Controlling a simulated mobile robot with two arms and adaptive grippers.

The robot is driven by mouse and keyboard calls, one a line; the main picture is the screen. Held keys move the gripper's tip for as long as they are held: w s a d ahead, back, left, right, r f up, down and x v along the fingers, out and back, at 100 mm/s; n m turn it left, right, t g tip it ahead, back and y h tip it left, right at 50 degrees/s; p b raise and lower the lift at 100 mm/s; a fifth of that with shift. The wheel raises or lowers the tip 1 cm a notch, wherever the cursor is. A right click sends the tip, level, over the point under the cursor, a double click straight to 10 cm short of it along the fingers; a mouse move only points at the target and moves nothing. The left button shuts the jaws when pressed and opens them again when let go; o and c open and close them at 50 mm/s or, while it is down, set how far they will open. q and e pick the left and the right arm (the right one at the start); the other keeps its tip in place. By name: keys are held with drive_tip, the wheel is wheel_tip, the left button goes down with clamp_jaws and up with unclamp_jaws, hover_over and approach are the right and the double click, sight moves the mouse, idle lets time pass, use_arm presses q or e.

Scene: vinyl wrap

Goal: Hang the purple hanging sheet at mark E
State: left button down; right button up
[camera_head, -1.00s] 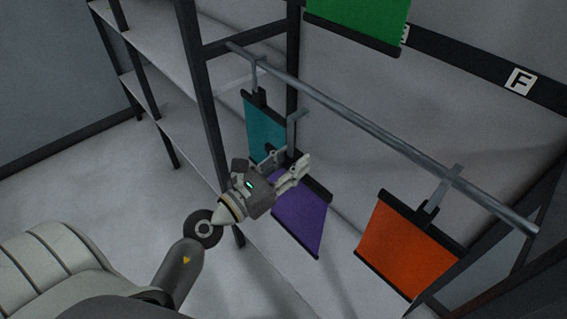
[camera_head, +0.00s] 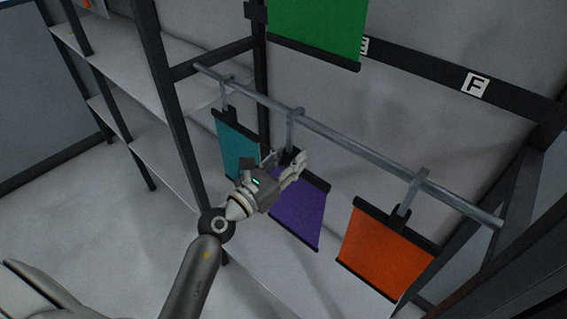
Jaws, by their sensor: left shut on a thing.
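The purple hanging sheet (camera_head: 297,212) hangs upright below my left gripper (camera_head: 297,168), which is shut on its dark top holder. The sheet's grey hook (camera_head: 292,130) reaches up to the metal rail (camera_head: 340,140) and overlaps it in the picture; I cannot tell whether its weight rests there. The sheet is between the teal and orange sheets. Mark E (camera_head: 364,46) is on the dark wall strip, partly hidden by a green sheet. My right gripper is not in view.
A teal sheet (camera_head: 236,148) hangs close on the left of the purple one, partly behind my gripper. An orange sheet (camera_head: 385,250) hangs on the right. The green sheet (camera_head: 320,28) is above. Mark F (camera_head: 475,84) and shelves (camera_head: 150,90) are also in view.

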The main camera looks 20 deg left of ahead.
use_arm(q)
drive_tip(key=shift+w+d+f+b, duration=0.25)
drive_tip(key=shift+w+f+b, duration=0.15)
drive_tip(key=shift+w, duration=0.35)
drive_tip(key=shift+w+d+f+b, duration=0.25)
drive_tip(key=shift+w+f+b, duration=0.15)
drive_tip(key=shift+w, duration=0.3)
